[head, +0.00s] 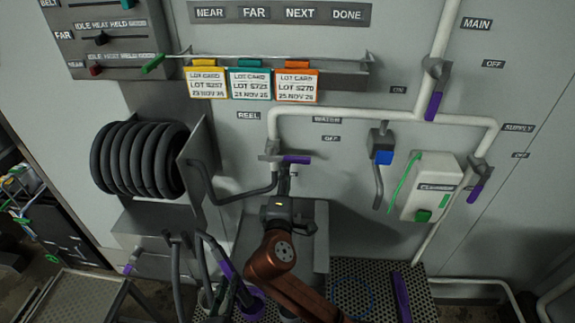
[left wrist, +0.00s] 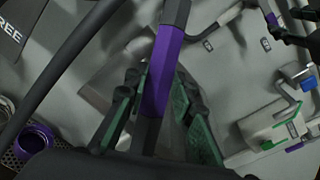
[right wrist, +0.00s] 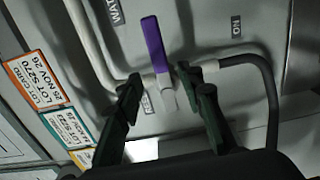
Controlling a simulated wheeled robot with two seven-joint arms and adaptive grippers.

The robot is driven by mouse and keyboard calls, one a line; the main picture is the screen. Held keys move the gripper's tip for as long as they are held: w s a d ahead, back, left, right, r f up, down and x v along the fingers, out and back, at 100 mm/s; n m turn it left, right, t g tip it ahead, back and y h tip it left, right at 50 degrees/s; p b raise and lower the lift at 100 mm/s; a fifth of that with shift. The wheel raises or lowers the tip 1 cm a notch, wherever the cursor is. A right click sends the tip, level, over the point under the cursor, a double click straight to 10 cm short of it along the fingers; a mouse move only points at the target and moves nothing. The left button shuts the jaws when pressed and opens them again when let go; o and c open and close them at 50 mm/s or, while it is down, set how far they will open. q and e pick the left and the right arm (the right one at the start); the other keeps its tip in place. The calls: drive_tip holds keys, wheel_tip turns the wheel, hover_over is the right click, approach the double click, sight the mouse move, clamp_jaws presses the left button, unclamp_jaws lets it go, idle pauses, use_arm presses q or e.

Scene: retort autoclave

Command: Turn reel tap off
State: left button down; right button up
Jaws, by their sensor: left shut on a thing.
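The reel tap has a purple lever (head: 296,159) lying roughly level on the pipe below the REEL label (head: 248,115). The lever also shows in the right wrist view (right wrist: 154,50). My right gripper (head: 286,198) is just below the tap. In the right wrist view its open fingers (right wrist: 165,105) stand either side of the lever's base, with gaps visible; contact is not clear. My left gripper (left wrist: 160,95) is shut on a dark bar with a purple grip (left wrist: 160,70). In the head view, my left fingers are hard to make out among dark shapes at lower left.
A coiled hose reel (head: 138,160) is left of the tap. Lot cards (head: 249,84) hang above it. A blue-handled valve (head: 381,157) and a white box with a green button (head: 425,190) are to the right. A perforated platform (head: 370,290) lies below.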

drive_tip(key=shift+s, duration=2.15)
